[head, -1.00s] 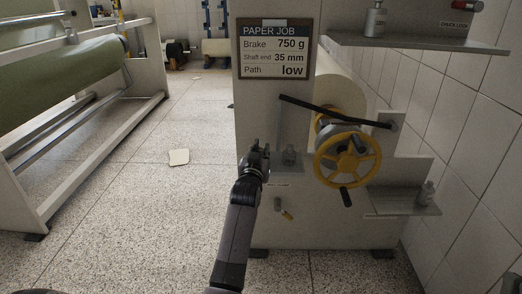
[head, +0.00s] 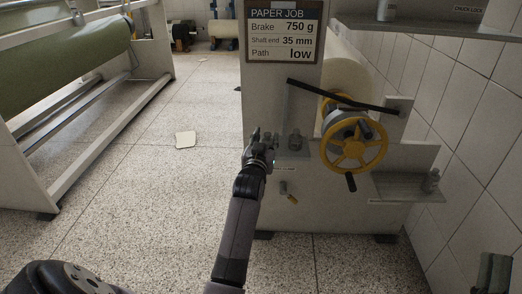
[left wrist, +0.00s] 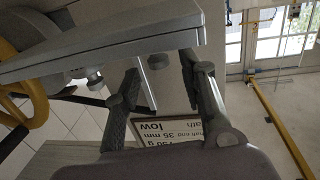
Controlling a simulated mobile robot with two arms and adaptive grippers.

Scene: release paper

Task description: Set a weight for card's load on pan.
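The job card (head: 284,30) on the upright panel reads Brake 750 g, Shaft end 35 mm, Path low; it shows upside down in the left wrist view (left wrist: 160,132). Another weight (head: 431,181) stands on the lower right shelf. I cannot tell clearly which surface is the pan.
A black lever (head: 340,96) crosses above the yellow handwheel (head: 354,146), with a pale paper roll (head: 346,78) behind. A lower shelf (head: 400,187) juts out right. A frame with a green roll (head: 70,52) stands left. The speckled floor between is mostly clear.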

